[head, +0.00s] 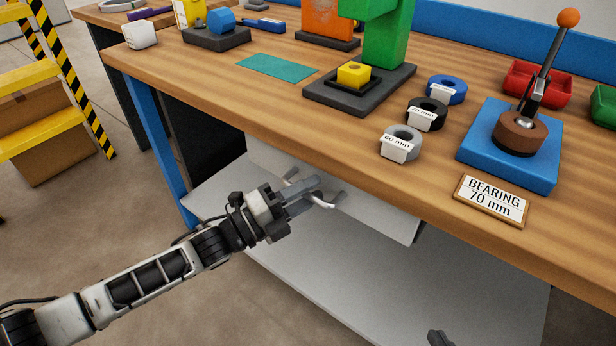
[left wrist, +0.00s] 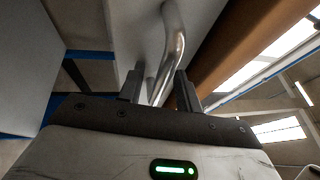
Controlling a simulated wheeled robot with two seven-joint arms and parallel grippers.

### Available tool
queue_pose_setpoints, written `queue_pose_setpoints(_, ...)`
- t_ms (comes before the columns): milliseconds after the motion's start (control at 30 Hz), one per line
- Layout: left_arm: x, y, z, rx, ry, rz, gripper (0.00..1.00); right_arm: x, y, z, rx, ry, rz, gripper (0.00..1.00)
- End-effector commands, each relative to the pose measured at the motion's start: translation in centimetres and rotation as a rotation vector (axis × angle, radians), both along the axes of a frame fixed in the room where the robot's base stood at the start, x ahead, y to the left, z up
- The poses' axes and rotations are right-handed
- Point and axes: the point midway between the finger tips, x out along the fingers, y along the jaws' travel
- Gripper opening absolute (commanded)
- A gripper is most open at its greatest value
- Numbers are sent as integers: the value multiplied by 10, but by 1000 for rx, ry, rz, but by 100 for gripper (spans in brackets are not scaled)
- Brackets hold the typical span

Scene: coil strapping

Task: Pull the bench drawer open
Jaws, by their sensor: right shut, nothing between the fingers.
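The bench drawer (head: 375,212) has a pale grey front under the wooden bench top. Its bent metal handle (head: 325,203) sticks out from that front. My left gripper (head: 311,190) is at the handle. In the left wrist view the handle (left wrist: 174,42) runs down between the two dark fingers of my left gripper (left wrist: 159,88). The fingers stand apart with space beside the bar, so the gripper looks open around it. The drawer looks closed or nearly so. Only a small dark tip of my right gripper (head: 439,338) shows at the bottom edge.
The bench top (head: 320,130) overhangs the drawer. On it are a green press (head: 388,40), ring bearings, a blue fixture (head: 485,165) with a lever, and a "BEARING 70 mm" sign (head: 491,198). A blue leg (head: 165,150) and a lower shelf (head: 400,290) are near my left arm.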

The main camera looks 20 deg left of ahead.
Motion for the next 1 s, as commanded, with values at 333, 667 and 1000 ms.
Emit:
queue_pose_setpoints(333, 0, 0, 0, 0, 0, 0, 0, 1, 1, 2, 5, -3, -4, 0)
queue_pose_setpoints(667, -19, 7, 0, 1, 3, 1, 0, 4, -3, 17, 1, -29, -13, 0)
queue_pose_setpoints(1000, -41, 16, 0, 2, 4, 1, 0, -1, -5, 28, 1, -30, -18, 0)
